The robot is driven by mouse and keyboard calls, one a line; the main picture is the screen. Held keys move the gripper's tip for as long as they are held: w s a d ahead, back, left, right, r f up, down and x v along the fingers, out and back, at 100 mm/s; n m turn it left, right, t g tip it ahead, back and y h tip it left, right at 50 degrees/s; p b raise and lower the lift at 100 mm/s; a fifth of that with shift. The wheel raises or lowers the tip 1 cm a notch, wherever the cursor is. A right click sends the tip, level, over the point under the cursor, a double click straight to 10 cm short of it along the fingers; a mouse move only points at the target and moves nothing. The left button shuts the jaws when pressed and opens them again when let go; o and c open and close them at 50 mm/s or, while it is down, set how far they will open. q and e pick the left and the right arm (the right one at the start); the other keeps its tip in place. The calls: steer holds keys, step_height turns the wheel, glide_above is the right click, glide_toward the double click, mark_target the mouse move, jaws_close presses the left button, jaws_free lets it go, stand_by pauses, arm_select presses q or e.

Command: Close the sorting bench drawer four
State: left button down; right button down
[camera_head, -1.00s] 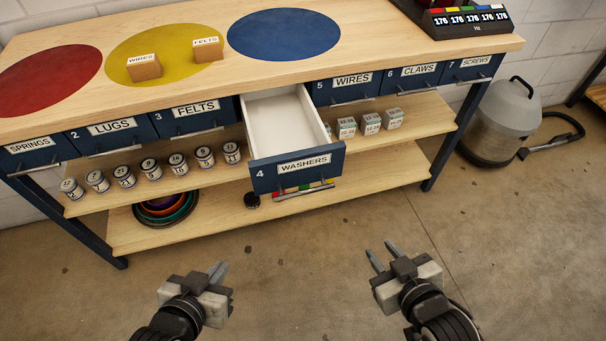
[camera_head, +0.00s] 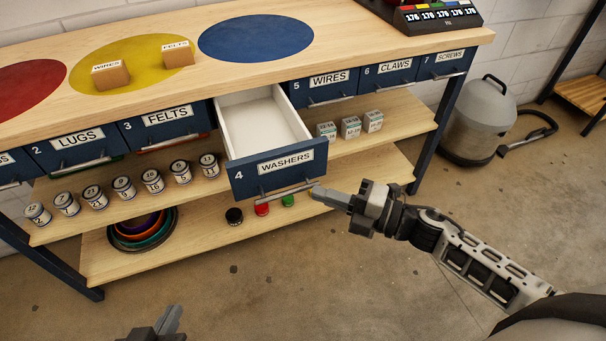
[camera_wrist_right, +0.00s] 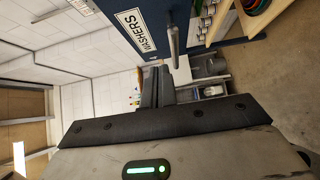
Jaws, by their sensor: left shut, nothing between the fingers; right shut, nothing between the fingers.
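Drawer four (camera_head: 279,168), blue with a WASHERS label, stands pulled out from the bench (camera_head: 150,75), its white inside bare. Its bar handle (camera_head: 275,195) runs along the lower front. My right gripper (camera_head: 318,191) is shut, its fingertips close to the right end of the handle; I cannot tell if they touch. In the right wrist view, the drawer front (camera_wrist_right: 150,30) and its handle (camera_wrist_right: 172,38) lie just beyond the shut fingers (camera_wrist_right: 157,70). My left gripper (camera_head: 172,318) is shut and empty at the bottom edge, well away from the bench, and partly cut off.
Neighbouring drawers, such as FELTS (camera_head: 168,120) and WIRES (camera_head: 325,86), look closed. Labelled jars (camera_head: 123,187) and small boxes (camera_head: 350,127) stand on the shelf below. Nested bowls (camera_head: 143,230) sit on the lowest shelf. A grey vacuum (camera_head: 478,120) stands at the right. Floor in front is clear.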

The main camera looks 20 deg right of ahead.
mark_target(286, 170)
steer(key=w, duration=0.1)
steer(key=w+a, duration=0.1)
steer(key=w, duration=0.1)
steer(key=w+a, duration=0.1)
steer(key=w, duration=0.1)
steer(key=shift+a, duration=0.15)
steer(key=shift+w, duration=0.5)
